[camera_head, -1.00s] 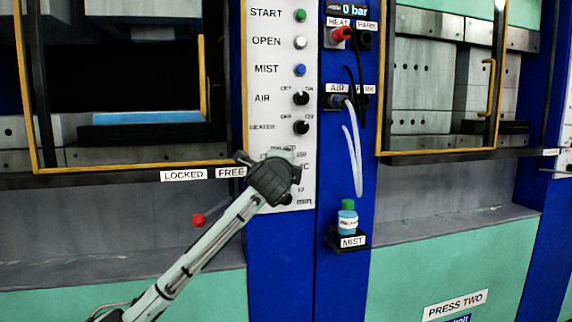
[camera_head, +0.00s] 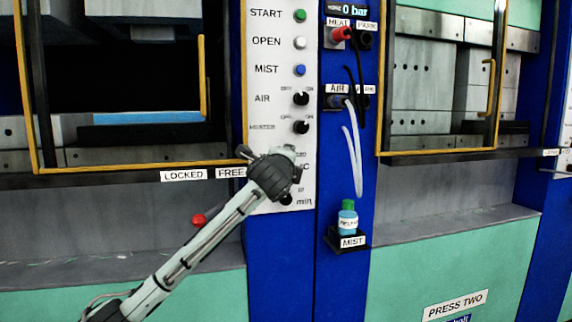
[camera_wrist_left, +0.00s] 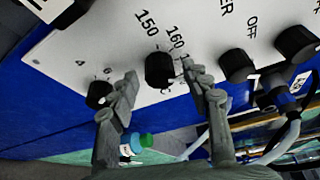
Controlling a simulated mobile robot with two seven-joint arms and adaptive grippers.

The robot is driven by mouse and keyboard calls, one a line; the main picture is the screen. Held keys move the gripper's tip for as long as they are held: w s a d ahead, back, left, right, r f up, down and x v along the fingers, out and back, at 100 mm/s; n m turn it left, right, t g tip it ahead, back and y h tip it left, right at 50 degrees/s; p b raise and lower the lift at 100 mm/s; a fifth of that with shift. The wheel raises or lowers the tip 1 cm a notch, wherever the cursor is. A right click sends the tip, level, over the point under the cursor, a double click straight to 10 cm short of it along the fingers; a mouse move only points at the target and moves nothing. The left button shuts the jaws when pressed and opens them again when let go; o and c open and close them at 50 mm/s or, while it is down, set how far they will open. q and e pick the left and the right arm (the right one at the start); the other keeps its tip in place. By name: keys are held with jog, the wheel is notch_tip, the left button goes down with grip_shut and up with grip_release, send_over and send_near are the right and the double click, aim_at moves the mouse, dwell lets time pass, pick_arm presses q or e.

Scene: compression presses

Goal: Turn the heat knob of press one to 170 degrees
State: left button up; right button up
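The heat knob (camera_wrist_left: 160,69) of press one is a black round knob on the white panel (camera_head: 281,60). Its dial marks 150 and 160 show in the left wrist view; higher marks and its pointer are not readable. My left gripper (camera_wrist_left: 160,78) is open, with one finger on each side of this knob, its tips close to the panel. Small gaps seem to separate fingers and knob; contact is unclear. In the head view my left gripper (camera_head: 270,172) hides the heat knob and most of its dial. My right gripper is not in view.
The heater switch (camera_head: 301,127) and air switch (camera_head: 301,98) sit above. The minutes knob (camera_head: 286,198) is just below. A locked/free lever with a red ball (camera_head: 198,220) is at lower left. A mist bottle (camera_head: 348,220) and hoses are on the right.

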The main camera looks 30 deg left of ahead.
pick_arm(q)
jog(key=v, duration=1.2)
dwell(0.4)
